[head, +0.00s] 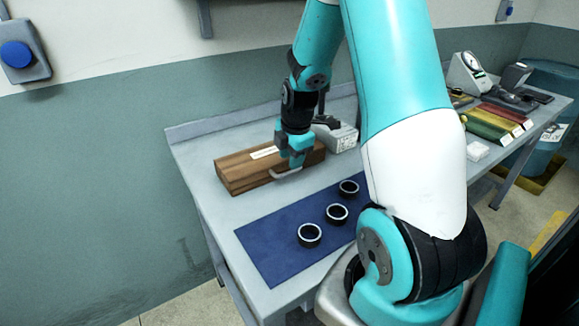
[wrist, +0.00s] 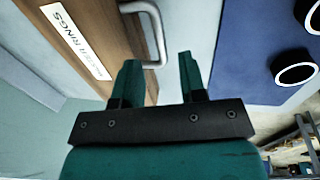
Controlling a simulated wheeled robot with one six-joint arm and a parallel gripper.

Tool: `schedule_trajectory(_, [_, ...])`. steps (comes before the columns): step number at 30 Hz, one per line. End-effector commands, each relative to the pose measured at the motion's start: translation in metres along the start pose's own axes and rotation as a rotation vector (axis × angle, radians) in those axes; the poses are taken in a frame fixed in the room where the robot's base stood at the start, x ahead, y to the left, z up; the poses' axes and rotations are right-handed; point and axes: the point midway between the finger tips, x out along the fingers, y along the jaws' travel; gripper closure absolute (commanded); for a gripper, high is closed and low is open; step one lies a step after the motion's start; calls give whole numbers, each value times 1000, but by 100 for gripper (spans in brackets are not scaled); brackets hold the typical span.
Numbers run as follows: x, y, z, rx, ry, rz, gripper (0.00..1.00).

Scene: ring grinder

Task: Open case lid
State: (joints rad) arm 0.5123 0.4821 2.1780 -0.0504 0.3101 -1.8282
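A brown wooden case (head: 240,172) sits on the grey table with its lid down. A white label with dark lettering is on the lid, and a light metal handle (head: 287,173) is on the side facing the blue mat. My gripper (head: 296,160) is over the handle end of the case. In the wrist view my gripper (wrist: 158,80) has its two teal fingers apart with nothing between them. The handle (wrist: 153,35) lies just past the fingertips there, and the case lid (wrist: 90,25) fills the upper left. Whether a finger touches the handle I cannot tell.
A blue mat (head: 270,245) with three dark rings (head: 309,235) lies in front of the case. A grey device (head: 342,137) stands behind the case. Coloured trays (head: 495,120) and a gauge (head: 467,75) are at the far right.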

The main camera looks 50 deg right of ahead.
Motion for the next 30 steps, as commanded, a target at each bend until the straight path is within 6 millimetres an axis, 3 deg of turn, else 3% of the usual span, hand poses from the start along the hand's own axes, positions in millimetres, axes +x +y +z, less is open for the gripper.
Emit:
schedule_trajectory(3, [21,0,0,0,1,-4,62])
schedule_trajectory(9, [39,0,0,0,0,0,62])
schedule_trajectory(19, [42,0,0,0,0,1,62])
schedule_trajectory(24, [42,0,0,0,0,1,100])
schedule_trajectory(30, [41,0,-1,-1,0,1,100])
